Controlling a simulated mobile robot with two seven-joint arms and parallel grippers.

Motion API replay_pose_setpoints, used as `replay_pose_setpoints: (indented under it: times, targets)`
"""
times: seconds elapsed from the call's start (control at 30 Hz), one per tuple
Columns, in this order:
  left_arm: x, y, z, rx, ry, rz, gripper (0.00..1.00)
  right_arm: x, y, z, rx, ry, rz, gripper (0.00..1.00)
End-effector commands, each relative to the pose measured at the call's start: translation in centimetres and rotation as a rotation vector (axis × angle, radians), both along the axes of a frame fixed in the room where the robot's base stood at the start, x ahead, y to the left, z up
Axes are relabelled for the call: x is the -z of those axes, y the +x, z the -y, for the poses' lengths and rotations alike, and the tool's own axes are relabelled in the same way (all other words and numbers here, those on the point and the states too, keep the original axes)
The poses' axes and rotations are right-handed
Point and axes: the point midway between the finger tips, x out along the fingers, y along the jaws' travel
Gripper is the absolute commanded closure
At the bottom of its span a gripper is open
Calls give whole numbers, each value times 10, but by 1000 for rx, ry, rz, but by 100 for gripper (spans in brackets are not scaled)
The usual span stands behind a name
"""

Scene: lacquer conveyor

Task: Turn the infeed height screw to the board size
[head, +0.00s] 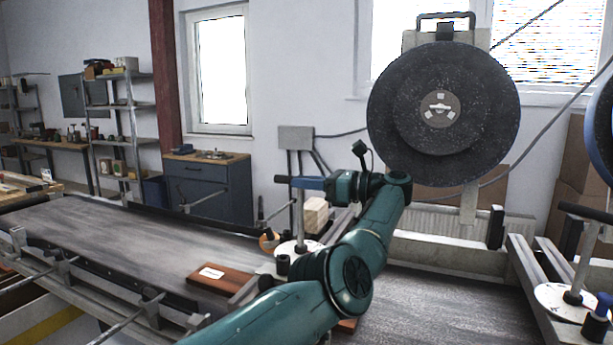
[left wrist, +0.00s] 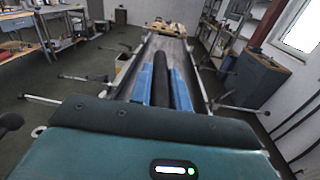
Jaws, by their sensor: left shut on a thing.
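My left gripper (head: 308,183), with blue fingers, reaches in from the right and is shut on this handle. In the left wrist view the black handle (left wrist: 161,78) lies lengthwise between the two blue fingers. The dial's markings are too small to read. A red-brown board (head: 222,281) with a white label lies on the belt below. My right gripper is not in view.
A similar screw with a black handle (head: 586,212) and white disc (head: 562,301) stands at the right. A large dark round wheel (head: 480,120) hangs behind my arm. Wooden blocks (head: 316,211) sit just behind the held screw. The belt (head: 120,240) is bare toward the left.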

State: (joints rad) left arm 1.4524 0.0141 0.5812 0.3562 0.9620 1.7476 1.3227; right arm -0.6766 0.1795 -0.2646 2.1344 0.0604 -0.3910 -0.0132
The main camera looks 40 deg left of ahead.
Motion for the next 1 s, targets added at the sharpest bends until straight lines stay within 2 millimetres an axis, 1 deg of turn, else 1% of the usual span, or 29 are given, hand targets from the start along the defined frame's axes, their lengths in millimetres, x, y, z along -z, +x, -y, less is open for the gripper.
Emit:
replay_pose_setpoints:
  times: [0.03, 0.7, 0.73, 0.9, 1.0]
  targets:
    - [-4, 1, -2, 0, 5, -1, 100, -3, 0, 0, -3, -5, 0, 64]
    - [-3, -2, 0, -29, 13, -1, 100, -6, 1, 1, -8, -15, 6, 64]
    - [-3, -2, 0, -29, 13, -1, 80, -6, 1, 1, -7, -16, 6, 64]
    - [-2, -2, 0, -29, 11, -2, 66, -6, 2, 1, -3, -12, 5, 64]
    - [-2, -2, 1, -29, 10, -2, 60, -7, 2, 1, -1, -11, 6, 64]
